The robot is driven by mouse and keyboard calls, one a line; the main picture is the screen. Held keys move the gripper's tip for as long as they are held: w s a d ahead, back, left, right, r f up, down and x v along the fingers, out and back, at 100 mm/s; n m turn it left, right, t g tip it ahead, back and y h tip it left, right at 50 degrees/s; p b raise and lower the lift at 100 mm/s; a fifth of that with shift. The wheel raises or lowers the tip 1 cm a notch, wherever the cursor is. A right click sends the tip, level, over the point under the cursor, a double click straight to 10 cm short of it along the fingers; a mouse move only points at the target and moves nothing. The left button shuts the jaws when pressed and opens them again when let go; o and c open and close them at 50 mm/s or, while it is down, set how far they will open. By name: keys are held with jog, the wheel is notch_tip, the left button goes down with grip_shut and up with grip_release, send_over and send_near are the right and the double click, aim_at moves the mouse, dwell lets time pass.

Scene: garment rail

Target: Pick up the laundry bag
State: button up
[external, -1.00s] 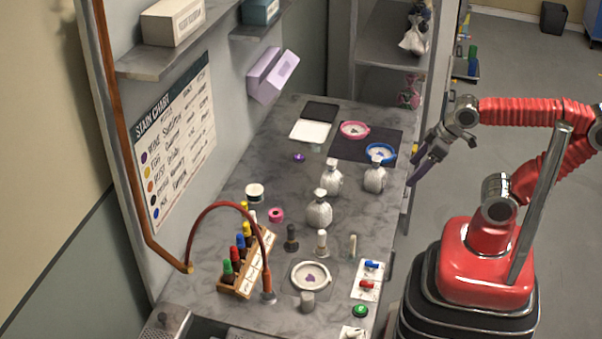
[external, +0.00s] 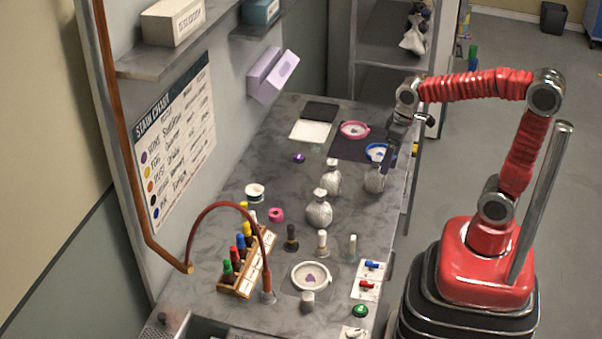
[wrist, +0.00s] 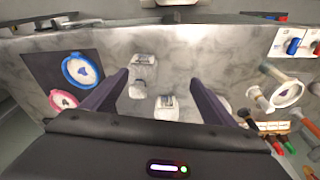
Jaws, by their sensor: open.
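I cannot tell which one the task means. My gripper (external: 388,160) is open and empty, pointing down just above the right bag, overlapping its top in the external view. In the wrist view, the right bag (wrist: 143,77) shows between the spread dark fingers (wrist: 157,78), nearer the left one. The back bag (wrist: 166,108) lies lower between them. The front bag is partly hidden by the right finger.
A blue-rimmed dish (wrist: 82,69) and a pink-rimmed dish (external: 354,130) sit on a dark mat behind the bags. Bottles, a rack (external: 248,265) and a white dish (external: 311,275) stand nearer the front. A white tied bag (external: 412,42) is on the back shelf.

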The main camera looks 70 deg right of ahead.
aim_at(377, 159)
jog(key=shift+g, duration=0.7)
jog(key=w+d, duration=0.2)
jog(key=w+d+f, duration=0.1)
jog(key=w+d, duration=0.1)
jog(key=shift+w+d+r+n, duration=0.2)
jog(key=shift+w+r, duration=0.2)
jog(key=shift+r, duration=0.15)
jog(key=shift+w+d+r+n, duration=0.2)
jog(key=shift+w+r, duration=0.15)
jog(key=shift+r, duration=0.2)
jog(key=shift+s+a, duration=0.1)
jog(key=shift+s, duration=0.1)
jog(key=shift+f, duration=0.15)
jog(key=shift+f, duration=0.25)
notch_tip(377, 159, down, 8)
